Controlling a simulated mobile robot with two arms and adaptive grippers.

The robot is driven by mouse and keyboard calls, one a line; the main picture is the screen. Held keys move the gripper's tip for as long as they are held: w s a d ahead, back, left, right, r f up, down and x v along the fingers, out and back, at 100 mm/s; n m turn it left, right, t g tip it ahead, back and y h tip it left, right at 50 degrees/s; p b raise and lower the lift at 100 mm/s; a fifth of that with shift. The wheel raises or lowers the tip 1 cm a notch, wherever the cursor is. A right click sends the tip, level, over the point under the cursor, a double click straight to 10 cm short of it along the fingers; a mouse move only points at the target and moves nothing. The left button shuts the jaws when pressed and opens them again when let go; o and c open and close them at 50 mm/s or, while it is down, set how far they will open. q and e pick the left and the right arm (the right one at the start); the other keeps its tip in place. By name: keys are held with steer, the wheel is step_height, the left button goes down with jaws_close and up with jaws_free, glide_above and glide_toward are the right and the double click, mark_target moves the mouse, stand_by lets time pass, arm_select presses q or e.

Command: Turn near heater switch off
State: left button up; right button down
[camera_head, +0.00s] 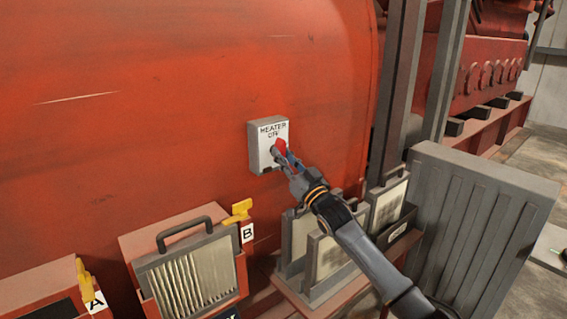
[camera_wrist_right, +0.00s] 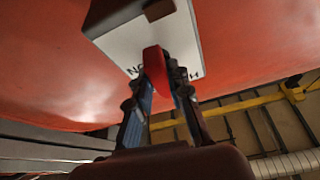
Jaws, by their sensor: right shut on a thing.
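The heater switch box (camera_head: 257,150) is a small light-grey box on the big red housing, labelled "HEATER" with a smaller word under it that looks like "OFF". A red switch handle (camera_head: 280,147) sticks out at its right side. My right gripper (camera_head: 288,160) is at the handle, coming from the lower right. In the right wrist view the red handle (camera_wrist_right: 155,70) stands between the fingers of my right gripper (camera_wrist_right: 160,95), which is shut on it. The box face (camera_wrist_right: 120,45) is right behind it, with its lettering partly hidden. My left gripper is not in view.
Below are a filter unit (camera_head: 190,275) with a black handle, yellow levers by labels B (camera_head: 238,211) and A (camera_head: 83,275), and a rack of filter panels (camera_head: 330,255). A grey ribbed panel (camera_head: 480,220) and dark posts (camera_head: 400,80) stand to the right.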

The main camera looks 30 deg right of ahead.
steer(key=shift+f+n+y, duration=0.1)
steer(key=shift+n+y, duration=0.3)
steer(key=shift+n, duration=0.8)
steer(key=c, duration=1.2)
jaws_free()
steer(key=shift+w, duration=0.1)
steer(key=s, duration=0.5)
steer(key=s+d+f, duration=0.1)
steer(key=s, duration=1)
steer(key=shift+s+d+f, duration=0.2)
steer(key=shift+s+f, duration=0.15)
steer(key=shift+f, duration=0.05)
steer(key=shift+f, duration=0.1)
